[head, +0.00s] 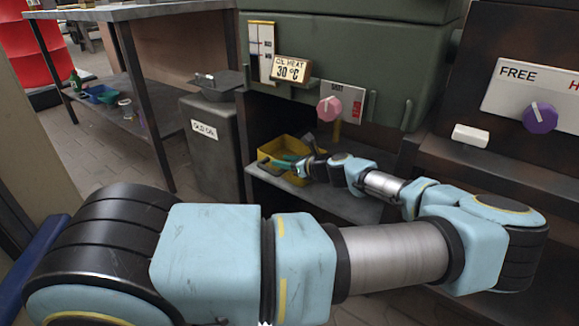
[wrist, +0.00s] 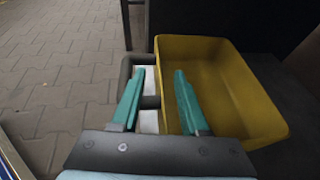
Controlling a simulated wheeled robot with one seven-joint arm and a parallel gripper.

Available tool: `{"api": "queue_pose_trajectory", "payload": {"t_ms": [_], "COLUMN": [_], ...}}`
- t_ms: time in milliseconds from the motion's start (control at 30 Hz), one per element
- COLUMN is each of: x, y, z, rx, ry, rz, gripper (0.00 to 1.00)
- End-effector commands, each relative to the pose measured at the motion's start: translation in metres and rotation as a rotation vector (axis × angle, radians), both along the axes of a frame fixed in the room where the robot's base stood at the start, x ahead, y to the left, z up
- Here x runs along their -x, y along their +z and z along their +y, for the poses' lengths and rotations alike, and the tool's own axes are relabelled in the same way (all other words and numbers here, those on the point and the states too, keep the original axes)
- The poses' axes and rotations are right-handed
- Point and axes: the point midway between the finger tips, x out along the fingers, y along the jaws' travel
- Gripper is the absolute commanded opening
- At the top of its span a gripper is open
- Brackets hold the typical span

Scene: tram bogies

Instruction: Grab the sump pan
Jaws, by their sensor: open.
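The sump pan is the yellow open tray (head: 277,149) on the low shelf under the green machine. In the wrist view the yellow pan (wrist: 262,115) fills the right side, and it looks empty. A dark grey handle (wrist: 147,102) juts from its left side, with white patches showing through it. My gripper (head: 288,165) is at the pan in the head view. In the wrist view my gripper (wrist: 158,70) is open, its left teal finger over the handle and its right finger over the pan's left side. I cannot tell whether they touch.
The shelf (head: 340,195) bears the pan, with the green machine (head: 340,55) close above. A grey bin (head: 212,155) labelled old oil, with a dark funnel-like top (head: 217,84), stands left of the shelf. A workbench (head: 140,12) is farther left. Paved floor (wrist: 55,80) is clear.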

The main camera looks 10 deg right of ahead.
Motion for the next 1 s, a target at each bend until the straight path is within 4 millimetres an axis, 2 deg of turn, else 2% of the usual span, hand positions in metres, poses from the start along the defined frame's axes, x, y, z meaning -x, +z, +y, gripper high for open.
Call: {"api": "queue_pose_trajectory", "payload": {"t_ms": [133,400,800,1000], "x": [-0.0121,-0.014,-0.0138,-0.0138], "y": [-0.007,-0.0068,-0.0068,-0.0069], "z": [0.0075,0.0082,0.0082,0.0081], "rx": [0.001,0.001,0.001,0.001], "ry": [0.0,-0.001,-0.001,-0.001], "rz": [0.001,0.001,0.001,0.001], "gripper": [0.44,0.44,0.0,0.0]}}
